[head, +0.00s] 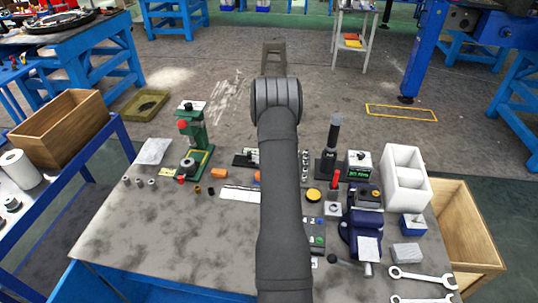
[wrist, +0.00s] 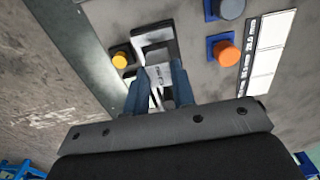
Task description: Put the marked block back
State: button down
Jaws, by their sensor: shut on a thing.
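My gripper (wrist: 157,84) shows in the wrist view, with its two blue fingers closed around a small pale metal block (wrist: 156,74) that bears dark marks. The block sits between the fingertips, and its lower part is partly hidden by them. Just beyond it is a dark stand with a pale metal top (wrist: 154,36). I cannot tell whether the block touches this stand. In the head view my arm hides the gripper and the block.
In the wrist view, a yellow knob on a black base (wrist: 120,60) is left of the stand, and an orange cylinder (wrist: 226,52) is to its right.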

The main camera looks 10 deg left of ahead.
jog(key=s+d+r, duration=0.4)
jog(key=d+r, duration=0.2)
jog(key=d, duration=0.4)
jog(key=s+a, duration=0.7)
jog(key=a, duration=0.2)
jog(key=a+f, duration=0.2)
jog(key=a, duration=0.1)
jog(key=w+a+f, duration=0.1)
jog(key=a+f, duration=0.1)
jog(key=a, duration=0.2)
jog(key=a+f, duration=0.2)
jog(key=a, duration=0.1)
jog(key=shift+w+a+f, duration=0.3)
jog(key=shift+a+f, duration=0.2)
jog(key=shift+f, duration=1.95)
jog(key=shift+f, duration=0.15)
jog(key=c, duration=1.2)
grip_release()
